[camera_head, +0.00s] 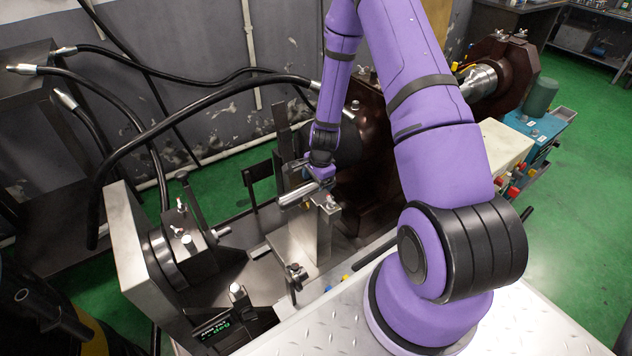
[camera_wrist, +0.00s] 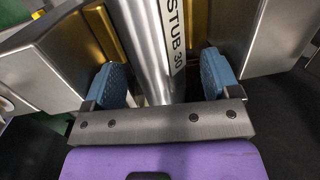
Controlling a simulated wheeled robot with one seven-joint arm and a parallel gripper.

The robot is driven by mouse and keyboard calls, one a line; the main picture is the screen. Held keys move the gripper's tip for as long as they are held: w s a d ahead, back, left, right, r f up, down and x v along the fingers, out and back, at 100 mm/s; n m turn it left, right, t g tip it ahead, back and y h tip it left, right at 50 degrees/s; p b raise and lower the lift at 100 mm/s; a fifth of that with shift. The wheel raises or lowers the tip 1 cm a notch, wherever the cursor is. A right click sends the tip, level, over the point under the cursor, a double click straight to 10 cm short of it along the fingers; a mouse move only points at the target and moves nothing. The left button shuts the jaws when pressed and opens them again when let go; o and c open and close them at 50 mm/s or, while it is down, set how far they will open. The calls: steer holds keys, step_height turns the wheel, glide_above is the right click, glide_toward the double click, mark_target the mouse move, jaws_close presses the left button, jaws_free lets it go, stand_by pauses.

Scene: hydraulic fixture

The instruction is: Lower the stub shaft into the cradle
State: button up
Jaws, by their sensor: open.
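The stub shaft (camera_head: 298,196) is a bright metal cylinder, lying roughly level at the top of the cradle (camera_head: 326,236), a grey metal upright. In the wrist view the shaft (camera_wrist: 146,40) bears the lettering "STUB 30" and lies between two brass-coloured faces (camera_wrist: 104,30) of the cradle's metal blocks (camera_wrist: 262,38). My gripper (camera_wrist: 163,80) is open, its blue pads on either side of the shaft with gaps visible. In the head view my gripper (camera_head: 321,174) is at the shaft's rear end. Whether the shaft's underside touches the cradle is hidden.
A fixture head with a pale plate (camera_head: 128,240) stands at the left, with black hoses (camera_head: 190,115) arching above. A dark red machine housing (camera_head: 368,160) is close behind my gripper. A small green display (camera_head: 215,329) is at the front. A tread-plate surface (camera_head: 520,325) lies at the right.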

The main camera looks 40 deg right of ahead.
step_height(320, 180, up, 11)
steer(key=s, duration=0.1)
steer(key=shift+d, duration=0.45)
steer(key=shift+f, duration=0.1)
stand_by(0.4)
steer(key=s+a+r+n+t, duration=0.1)
steer(key=s+a+r+n, duration=0.15)
steer(key=r, duration=0.65)
steer(key=s+a+r+n, duration=0.2)
steer(key=a+r+n, duration=0.15)
steer(key=r, duration=0.45)
steer(key=s+a+r+n+t, duration=0.1)
steer(key=s+a+r+n, duration=0.15)
steer(key=r, duration=0.65)
steer(key=s+a+r+n+t, duration=0.1)
steer(key=s+r+n, duration=0.3)
steer(key=s, duration=0.5)
steer(key=s+a+r+n+t+h, duration=0.1)
steer(key=s+a+r+n, duration=0.1)
steer(key=s+r+n, duration=0.3)
steer(key=s+r, duration=0.3)
steer(key=s, duration=0.1)
steer(key=shift+s+r, duration=0.25)
steer(key=shift+s, duration=0.05)
steer(key=shift+n, duration=0.25)
steer(key=shift+c, duration=0.2)
